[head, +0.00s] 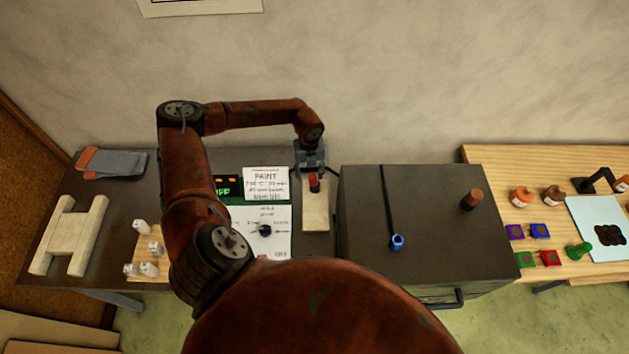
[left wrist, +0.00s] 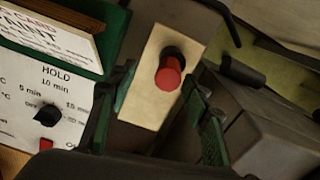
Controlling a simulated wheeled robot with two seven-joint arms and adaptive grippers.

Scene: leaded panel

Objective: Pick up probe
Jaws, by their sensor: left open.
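A red-capped piece with a dark collar, which looks like the probe (head: 314,183), stands on a pale rectangular block (head: 315,216) beside the control panel. The left wrist view shows the probe (left wrist: 169,75) nearly end-on, with its pale block (left wrist: 142,103) beneath. My left gripper (head: 311,158) is over the far end of the block. In the left wrist view, the left gripper (left wrist: 162,82) is open, with its green-padded fingers on either side of the probe and gaps showing. The lower part of the probe is hidden. My right gripper is not in view.
A control panel (head: 277,244) with a knob and a paint card (head: 266,183) stand left of the block. My arm hides part of the bench.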

